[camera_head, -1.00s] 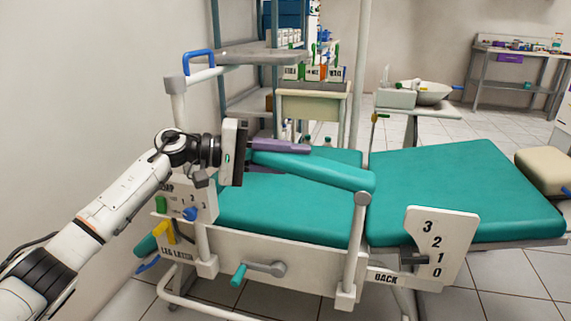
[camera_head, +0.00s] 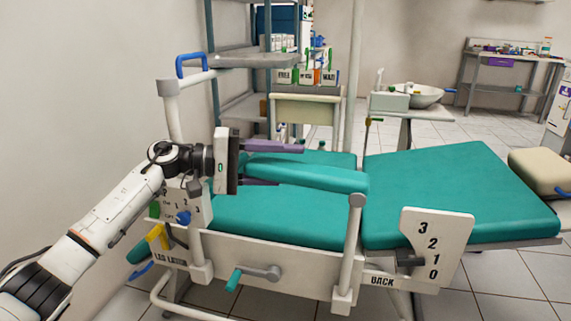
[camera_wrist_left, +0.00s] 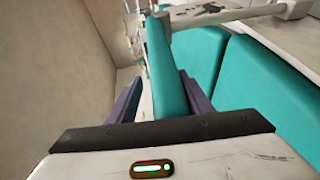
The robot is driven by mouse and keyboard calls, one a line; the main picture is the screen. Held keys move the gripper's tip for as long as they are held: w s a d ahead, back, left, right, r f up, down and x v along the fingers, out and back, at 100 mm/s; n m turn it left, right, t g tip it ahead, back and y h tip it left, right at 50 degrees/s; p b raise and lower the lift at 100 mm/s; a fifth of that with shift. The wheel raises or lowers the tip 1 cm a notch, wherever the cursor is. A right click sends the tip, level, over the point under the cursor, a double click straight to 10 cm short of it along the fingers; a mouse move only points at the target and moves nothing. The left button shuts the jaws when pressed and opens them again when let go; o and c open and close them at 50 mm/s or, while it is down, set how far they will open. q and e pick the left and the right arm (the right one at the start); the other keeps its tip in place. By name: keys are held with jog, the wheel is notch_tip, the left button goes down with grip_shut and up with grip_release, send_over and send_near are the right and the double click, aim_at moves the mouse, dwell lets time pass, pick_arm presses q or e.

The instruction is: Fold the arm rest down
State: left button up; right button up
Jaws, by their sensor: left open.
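The arm rest (camera_head: 310,177) is a long teal padded bar in the head view, joined at its right end to a white post with a grey cap (camera_head: 357,200). It lies nearly level above the teal seat of the dental chair, with its left end slightly higher. My left gripper (camera_head: 284,164) is open at the left end of the arm rest, one purple finger above it and one below. In the left wrist view the arm rest (camera_wrist_left: 167,70) runs between the two purple fingers; I cannot tell whether either touches it. My right gripper is not in view.
The chair's back section (camera_head: 450,190) lies flat at the right, beside a numbered white plate (camera_head: 437,240). A crank (camera_head: 262,272) sticks out from the front rail.

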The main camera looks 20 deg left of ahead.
pick_arm(q)
jog(key=shift+a, duration=0.1)
jog(key=shift+s+a+r, duration=0.1)
jog(key=shift+s+a, duration=0.1)
jog(key=shift+a, duration=0.15)
jog(key=p+v, duration=0.1)
jog(key=v, duration=0.8)
jog(key=shift+a, duration=0.2)
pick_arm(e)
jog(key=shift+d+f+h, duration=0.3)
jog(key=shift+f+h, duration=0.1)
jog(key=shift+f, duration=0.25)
pick_arm(q)
jog(key=shift+s+a, duration=0.1)
jog(key=shift+s+a, duration=0.2)
jog(key=shift+a, duration=0.25)
jog(key=shift+b+v, duration=0.5)
jog(key=shift+v, duration=0.65)
send_near(243, 163)
jog(key=a, duration=0.3)
jog(key=shift+s+a+f, duration=0.3)
jog(key=shift+a+f, duration=0.05)
jog(key=shift+a, duration=0.05)
